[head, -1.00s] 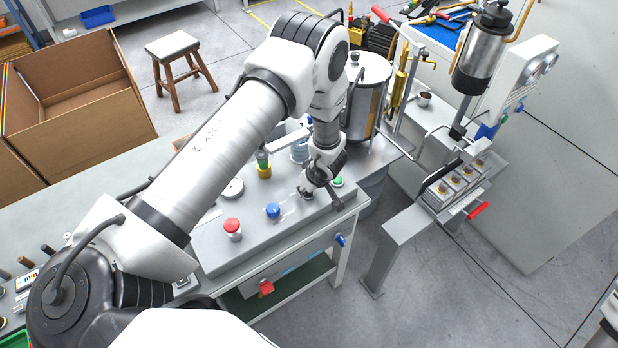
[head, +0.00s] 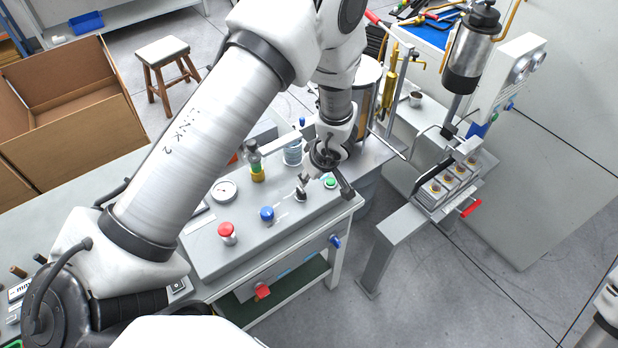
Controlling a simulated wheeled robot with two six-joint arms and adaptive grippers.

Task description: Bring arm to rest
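My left arm reaches in from the left across the grey control panel (head: 250,240). My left gripper (head: 325,185) hangs above the panel's right end with its two fingers spread apart and nothing seen between them. A green button (head: 330,183) shows below and between the fingers. A dark selector knob (head: 300,196) is close to the left finger; I cannot tell whether they touch. A blue button (head: 267,214) and a red mushroom button (head: 227,231) lie further left. Only a piece of my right arm shows at the lower right edge; its gripper is out of view.
A pressure gauge (head: 224,191) and a yellow-green fitting (head: 256,168) stand behind the buttons. A metal tank (head: 365,85) is close behind my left arm. A test stand with a red handle (head: 470,208) is to the right. Open floor lies at the lower right.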

